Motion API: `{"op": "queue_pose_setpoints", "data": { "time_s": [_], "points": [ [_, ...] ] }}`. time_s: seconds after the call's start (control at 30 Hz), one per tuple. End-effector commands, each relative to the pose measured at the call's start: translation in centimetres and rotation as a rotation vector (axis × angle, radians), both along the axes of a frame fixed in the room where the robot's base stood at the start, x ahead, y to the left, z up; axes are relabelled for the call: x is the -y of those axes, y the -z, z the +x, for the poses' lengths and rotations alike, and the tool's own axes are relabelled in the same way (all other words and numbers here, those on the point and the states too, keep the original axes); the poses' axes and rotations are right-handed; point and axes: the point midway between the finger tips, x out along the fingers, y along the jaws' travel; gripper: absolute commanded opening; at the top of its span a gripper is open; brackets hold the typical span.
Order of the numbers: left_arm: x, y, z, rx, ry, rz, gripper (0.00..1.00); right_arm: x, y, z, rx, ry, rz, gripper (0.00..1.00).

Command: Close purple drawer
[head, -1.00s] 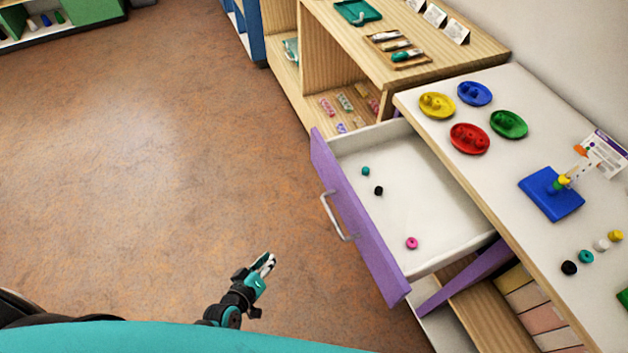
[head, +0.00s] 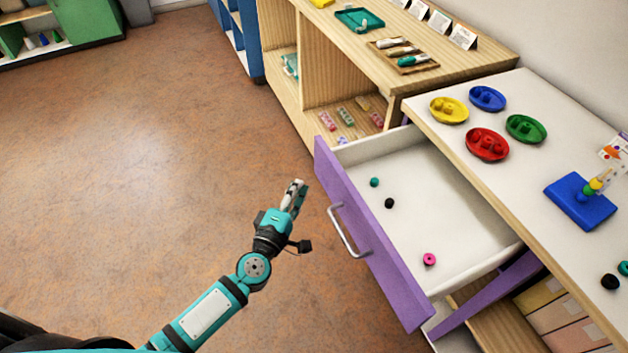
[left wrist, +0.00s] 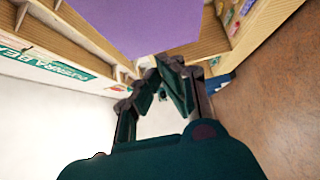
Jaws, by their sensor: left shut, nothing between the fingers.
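The purple drawer (head: 372,238) is pulled well out of the white-topped desk. Its front carries a curved grey handle (head: 347,232). A teal bead (head: 374,182), a black bead (head: 389,203) and a pink bead (head: 429,259) lie inside. My left gripper (head: 297,187) is shut and empty, in front of the drawer's front near its far end and apart from it in the head view. In the left wrist view the purple drawer front (left wrist: 150,22) shows beyond the fingers (left wrist: 172,72). My right gripper is not in view.
The desk top (head: 470,185) bears yellow, blue, red and green dishes and a blue bead board (head: 580,203). A wooden shelf unit (head: 385,80) stands beyond the drawer. The brown floor (head: 160,150) left of the drawer is clear.

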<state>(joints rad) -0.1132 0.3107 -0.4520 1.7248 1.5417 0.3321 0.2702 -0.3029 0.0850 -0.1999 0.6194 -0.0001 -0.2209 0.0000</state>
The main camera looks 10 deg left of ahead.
Motion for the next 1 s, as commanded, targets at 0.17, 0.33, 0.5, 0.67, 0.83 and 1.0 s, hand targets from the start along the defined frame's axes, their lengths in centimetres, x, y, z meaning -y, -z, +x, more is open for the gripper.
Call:
{"op": "queue_pose_setpoints", "data": {
  "time_s": [0.17, 0.33, 0.5, 0.67, 0.83, 1.0],
  "points": [
    [1.9, 0.0, 2.3, 0.001, 0.001, -0.003, 0.00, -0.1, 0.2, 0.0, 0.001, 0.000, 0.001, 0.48],
    [3.2, 0.1, 3.2, 0.000, 0.001, -0.001, 0.00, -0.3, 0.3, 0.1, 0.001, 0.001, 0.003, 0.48],
    [3.4, 0.0, 3.4, 0.000, 0.001, 0.000, 0.00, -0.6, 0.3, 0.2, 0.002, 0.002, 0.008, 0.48],
    [3.4, 0.0, 3.4, 0.000, 0.001, 0.000, 0.00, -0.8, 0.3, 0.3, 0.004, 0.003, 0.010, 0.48],
    [3.5, 0.0, 3.4, 0.000, 0.001, 0.000, 0.00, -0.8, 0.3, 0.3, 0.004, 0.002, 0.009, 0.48],
    [3.9, 0.0, 3.7, 0.000, 0.001, 0.000, 0.00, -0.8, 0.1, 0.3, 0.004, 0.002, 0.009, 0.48]
  ]
}}
